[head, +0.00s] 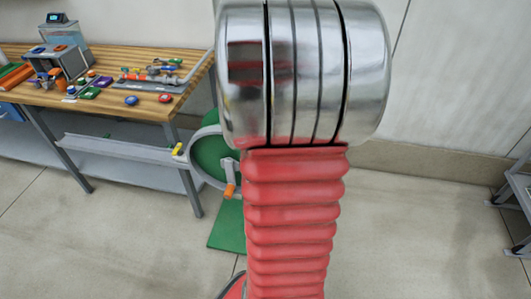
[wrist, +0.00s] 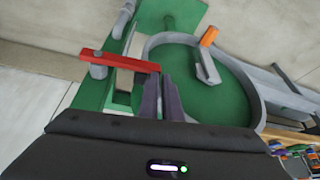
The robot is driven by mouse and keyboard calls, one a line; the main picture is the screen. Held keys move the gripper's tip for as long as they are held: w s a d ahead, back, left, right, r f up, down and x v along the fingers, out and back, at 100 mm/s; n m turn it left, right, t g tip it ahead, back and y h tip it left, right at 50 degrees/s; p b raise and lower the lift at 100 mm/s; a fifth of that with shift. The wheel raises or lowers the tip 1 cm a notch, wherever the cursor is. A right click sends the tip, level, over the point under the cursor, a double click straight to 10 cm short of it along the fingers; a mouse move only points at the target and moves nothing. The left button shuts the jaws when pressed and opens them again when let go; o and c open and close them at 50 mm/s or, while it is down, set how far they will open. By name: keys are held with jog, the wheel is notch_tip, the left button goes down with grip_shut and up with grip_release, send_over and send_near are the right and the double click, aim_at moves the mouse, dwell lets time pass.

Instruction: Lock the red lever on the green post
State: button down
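The red lever (wrist: 118,62) shows in the wrist view as a flat bar pivoted on a grey pin at its left end. It lies over a pale block on the green post (wrist: 170,22). My gripper (wrist: 161,76) has two dark purple fingers close together, with only a thin gap and nothing seen between them. The fingertips are right by the lever's free right end; I cannot tell whether they touch it. In the head view my arm hides the lever and gripper; part of the green post (head: 207,157) shows left of the arm.
A grey curved rim with an orange-ended handle (wrist: 209,36) stands right of the fingers; the orange end also shows in the head view (head: 230,190). A workbench (head: 120,100) with tools and a grey rail stands at left. A grey stand (head: 515,195) is at far right. Floor between is clear.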

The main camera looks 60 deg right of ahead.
jog(key=shift+s+a+f, duration=0.1)
jog(key=shift+a+f, duration=0.1)
jog(key=shift+f, duration=0.15)
jog(key=w+a+r, duration=0.6)
jog(key=r, duration=0.2)
jog(key=shift+w+a+r, duration=0.25)
jog(key=shift+w+r, duration=0.05)
jog(key=shift+w, duration=0.05)
dwell(0.6)
